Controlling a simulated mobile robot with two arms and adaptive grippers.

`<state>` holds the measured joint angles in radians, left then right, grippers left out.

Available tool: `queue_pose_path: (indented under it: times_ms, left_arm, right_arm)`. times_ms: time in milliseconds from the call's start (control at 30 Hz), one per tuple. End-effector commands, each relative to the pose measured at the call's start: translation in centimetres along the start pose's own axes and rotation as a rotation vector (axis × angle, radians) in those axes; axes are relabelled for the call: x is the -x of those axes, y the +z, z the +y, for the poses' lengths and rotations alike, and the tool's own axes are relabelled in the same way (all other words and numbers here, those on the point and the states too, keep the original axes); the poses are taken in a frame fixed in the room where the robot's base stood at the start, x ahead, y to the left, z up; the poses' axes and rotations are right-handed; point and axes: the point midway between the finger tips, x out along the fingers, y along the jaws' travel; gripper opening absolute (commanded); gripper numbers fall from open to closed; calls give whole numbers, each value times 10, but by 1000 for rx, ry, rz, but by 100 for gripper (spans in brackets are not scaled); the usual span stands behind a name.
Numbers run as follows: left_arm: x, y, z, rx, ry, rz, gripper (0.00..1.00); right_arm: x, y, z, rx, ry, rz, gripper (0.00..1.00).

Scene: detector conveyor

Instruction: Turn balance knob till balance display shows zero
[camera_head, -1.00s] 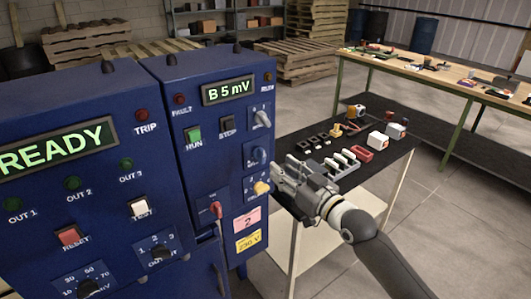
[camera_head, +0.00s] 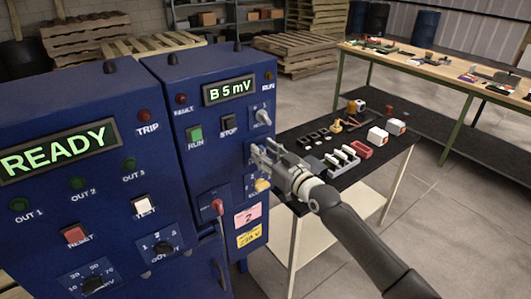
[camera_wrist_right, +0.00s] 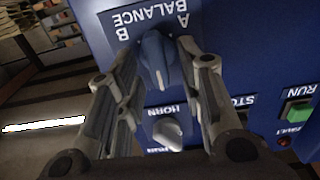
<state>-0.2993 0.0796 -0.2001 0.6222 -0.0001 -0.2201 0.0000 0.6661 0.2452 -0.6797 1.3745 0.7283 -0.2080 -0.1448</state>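The balance display (camera_head: 229,91) on the right blue cabinet reads "B 5 mV". The balance knob (camera_wrist_right: 155,58) is a blue pointer knob on a panel marked A and B, seen upside down in the right wrist view. My right gripper (camera_head: 259,153) is at the panel, and its fingers hide most of the knob in the head view. In the right wrist view my right gripper (camera_wrist_right: 158,52) is open, with one finger on each side of the knob. I cannot tell whether the fingers touch it. My left gripper is in no view.
Close to the knob are the grey horn knob (camera_wrist_right: 168,132), a yellow knob (camera_head: 262,185) and a red lever (camera_head: 217,206). The left cabinet's display (camera_head: 60,149) reads "READY". A black-topped table (camera_head: 388,158) with small parts stands right of the cabinet.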

Motion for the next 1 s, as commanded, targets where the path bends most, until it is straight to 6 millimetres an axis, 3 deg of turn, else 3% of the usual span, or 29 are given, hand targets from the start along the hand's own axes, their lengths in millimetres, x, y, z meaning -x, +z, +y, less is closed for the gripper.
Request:
queue_pose_path:
  times_ms: [67, 333, 667, 1000]
  left_arm:
    - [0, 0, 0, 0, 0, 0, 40]
    - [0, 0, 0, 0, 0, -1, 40]
    - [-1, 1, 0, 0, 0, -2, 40]
    - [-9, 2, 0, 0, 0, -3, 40]
  right_arm:
    - [0, 0, 0, 0, 0, 0, 35]
    - [0, 0, 0, 0, 0, 0, 0]
    - [0, 0, 0, -22, 0, 0, 0]
    - [0, 1, 2, -211, 0, 1, 0]
